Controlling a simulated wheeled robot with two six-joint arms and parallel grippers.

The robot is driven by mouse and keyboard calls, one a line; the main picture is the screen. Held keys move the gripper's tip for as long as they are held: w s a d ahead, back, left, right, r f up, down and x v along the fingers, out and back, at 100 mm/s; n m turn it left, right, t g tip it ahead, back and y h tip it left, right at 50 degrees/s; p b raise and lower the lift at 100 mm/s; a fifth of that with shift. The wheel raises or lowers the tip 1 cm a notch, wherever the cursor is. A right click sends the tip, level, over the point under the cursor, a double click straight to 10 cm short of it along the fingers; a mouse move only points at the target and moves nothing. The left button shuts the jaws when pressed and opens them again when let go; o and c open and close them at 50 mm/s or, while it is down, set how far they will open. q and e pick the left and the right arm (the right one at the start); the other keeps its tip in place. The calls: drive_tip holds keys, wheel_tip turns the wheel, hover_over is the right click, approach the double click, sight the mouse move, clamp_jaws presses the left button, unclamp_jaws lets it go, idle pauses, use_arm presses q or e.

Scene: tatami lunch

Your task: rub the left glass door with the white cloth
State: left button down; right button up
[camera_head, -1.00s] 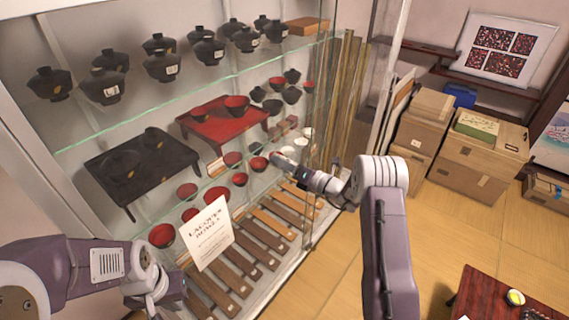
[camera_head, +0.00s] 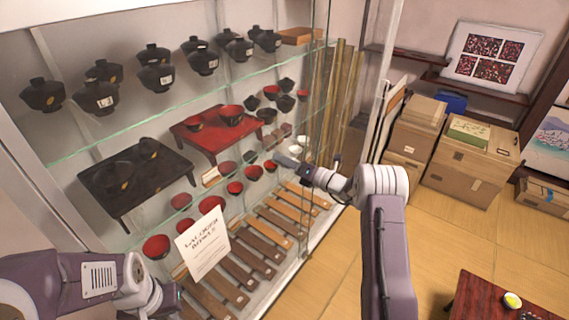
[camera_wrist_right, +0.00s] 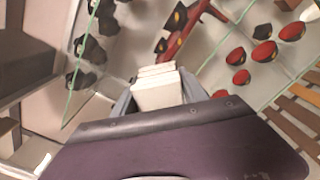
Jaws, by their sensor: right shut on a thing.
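My right gripper (camera_head: 287,163) reaches in from the right in front of the display cabinet. It is shut on the white cloth (camera_wrist_right: 158,90), which shows as a pale folded pad between the fingers in the right wrist view. The cloth is hard to make out in the head view. The left glass door (camera_head: 225,165) is a clear pane in front of the bowls; I cannot tell whether the cloth touches it. My left gripper (camera_head: 168,303) is low at the left, partly cut off, and its jaws are unclear.
Behind the glass stand black lidded bowls (camera_head: 155,77), a red stand (camera_head: 190,138), a black stand (camera_head: 120,205), red bowls and wooden strips. A paper sign (camera_head: 203,243) stands at the front. Cardboard boxes (camera_head: 470,170) and a low red table (camera_head: 480,300) are to the right; open floor lies between.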

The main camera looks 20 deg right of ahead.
sight(269, 161)
drive_tip(key=shift+r, duration=0.45)
drive_tip(key=shift+s+a, duration=0.6)
drive_tip(key=shift+a, duration=0.25)
drive_tip(key=shift+s+a, duration=0.6)
drive_tip(key=shift+a, duration=0.2)
drive_tip(key=shift+p+v, duration=0.3)
drive_tip(key=shift+v, duration=2.6)
drive_tip(key=shift+f, duration=0.1)
drive_tip(key=shift+v, duration=1.55)
drive_tip(key=shift+d, duration=0.1)
